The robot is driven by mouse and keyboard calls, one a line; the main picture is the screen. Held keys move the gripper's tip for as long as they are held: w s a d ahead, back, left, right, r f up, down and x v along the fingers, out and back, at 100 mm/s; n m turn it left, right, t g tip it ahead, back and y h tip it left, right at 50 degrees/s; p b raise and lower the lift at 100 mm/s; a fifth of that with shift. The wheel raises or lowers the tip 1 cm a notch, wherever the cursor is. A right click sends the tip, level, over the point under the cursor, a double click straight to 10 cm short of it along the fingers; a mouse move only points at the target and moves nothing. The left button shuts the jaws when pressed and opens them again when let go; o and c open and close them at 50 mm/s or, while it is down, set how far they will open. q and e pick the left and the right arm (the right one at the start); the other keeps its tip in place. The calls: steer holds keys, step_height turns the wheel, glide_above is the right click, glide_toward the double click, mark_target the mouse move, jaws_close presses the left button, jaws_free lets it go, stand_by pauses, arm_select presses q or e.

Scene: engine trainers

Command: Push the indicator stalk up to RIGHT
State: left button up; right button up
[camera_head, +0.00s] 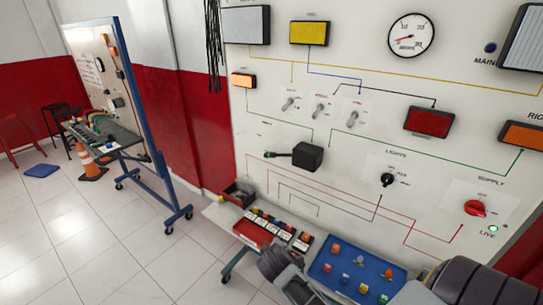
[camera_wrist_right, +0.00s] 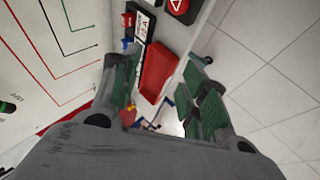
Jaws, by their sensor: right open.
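The indicator stalk (camera_head: 277,155) is a thin dark lever that sticks out to the left from a black box (camera_head: 308,157) on the white wall panel. It lies roughly level in the head view. My right gripper (camera_head: 285,268) is at the bottom edge of the head view, below the stalk and well apart from it. In the right wrist view the right gripper (camera_wrist_right: 162,92) has its green-padded fingers spread, with nothing held between them. The stalk does not show in the wrist view. My left gripper is not in view.
A shelf below the panel holds a red tray (camera_head: 259,231) and a blue tray (camera_head: 335,290) with small parts. The red tray (camera_wrist_right: 158,70) shows beyond the fingers. Switches (camera_head: 320,110) are above the stalk box. A wheeled board (camera_head: 125,90) stands left; tiled floor is clear between.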

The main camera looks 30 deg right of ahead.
steer(key=w+d+r+n+t+h, duration=0.3)
steer(key=w+d+r+n+h, duration=0.15)
steer(key=w+r, duration=0.55)
steer(key=n+t+h, duration=0.3)
steer(key=n+t, duration=0.1)
glide_toward(271, 157)
steer(key=v, duration=0.2)
steer(key=shift+a+r, duration=0.2)
steer(key=shift+r, duration=0.05)
steer(key=shift+p+x, duration=0.8)
steer(key=shift+x, duration=3.2)
steer(key=shift+f+p+x, duration=0.15)
steer(key=shift+p+x, duration=0.05)
steer(key=shift+x, duration=1.2)
steer(key=shift+f+p+x, duration=0.15)
steer(key=shift+f+x, duration=0.05)
steer(key=shift+x, duration=1.25)
steer(key=shift+s+d, duration=0.1)
steer(key=shift+d, duration=0.05)
jaws_close()
